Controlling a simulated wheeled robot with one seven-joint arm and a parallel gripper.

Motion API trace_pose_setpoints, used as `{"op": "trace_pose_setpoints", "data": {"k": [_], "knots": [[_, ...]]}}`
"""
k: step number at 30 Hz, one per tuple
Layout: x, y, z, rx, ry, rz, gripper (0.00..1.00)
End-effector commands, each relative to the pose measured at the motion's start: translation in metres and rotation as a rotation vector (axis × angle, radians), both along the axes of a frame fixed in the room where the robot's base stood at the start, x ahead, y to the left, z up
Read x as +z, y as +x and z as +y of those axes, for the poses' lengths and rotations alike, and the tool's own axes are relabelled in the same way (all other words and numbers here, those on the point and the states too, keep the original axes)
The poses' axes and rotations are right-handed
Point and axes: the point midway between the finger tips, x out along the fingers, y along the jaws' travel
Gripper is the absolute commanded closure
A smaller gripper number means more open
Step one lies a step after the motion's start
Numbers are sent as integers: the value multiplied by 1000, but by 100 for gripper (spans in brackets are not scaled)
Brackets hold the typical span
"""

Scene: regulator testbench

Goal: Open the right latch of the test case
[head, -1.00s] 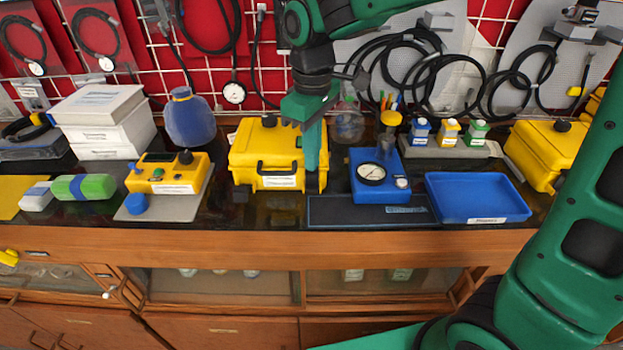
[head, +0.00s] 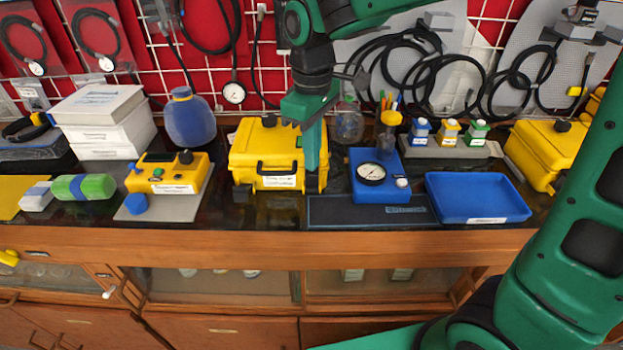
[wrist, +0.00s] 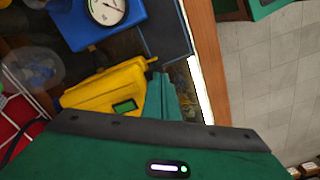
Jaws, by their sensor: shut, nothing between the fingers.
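The yellow test case (head: 262,152) stands closed on the dark bench top, with a black handle and a white label on its front. My gripper (head: 315,166) is shut and empty, pointing down at the front right corner of the case. Its fingers cover the place of the right latch, so I cannot tell that latch's state or whether I touch it. In the wrist view the case (wrist: 105,88) lies just beyond my green fingers (wrist: 166,98).
A blue gauge unit (head: 378,190) stands close to the right on a dark mat (head: 335,211), with a blue tray (head: 478,205) beyond it. A yellow meter box (head: 165,174) is to the left. A second yellow case (head: 540,155) is far right. Cables hang behind.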

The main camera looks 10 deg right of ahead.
Motion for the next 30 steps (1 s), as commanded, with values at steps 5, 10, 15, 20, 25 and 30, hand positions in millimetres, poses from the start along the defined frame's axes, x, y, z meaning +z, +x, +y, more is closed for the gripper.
{"op": "trace_pose_setpoints", "data": {"k": [5,10,15,20,25,30], "knots": [[0,0,0,0,0,0,100],[0,0,0,0,0,0,100],[-2,0,0,0,0,0,100],[-6,0,0,0,0,0,100],[-9,0,0,0,0,0,100],[-13,0,0,0,-1,1,100]]}}
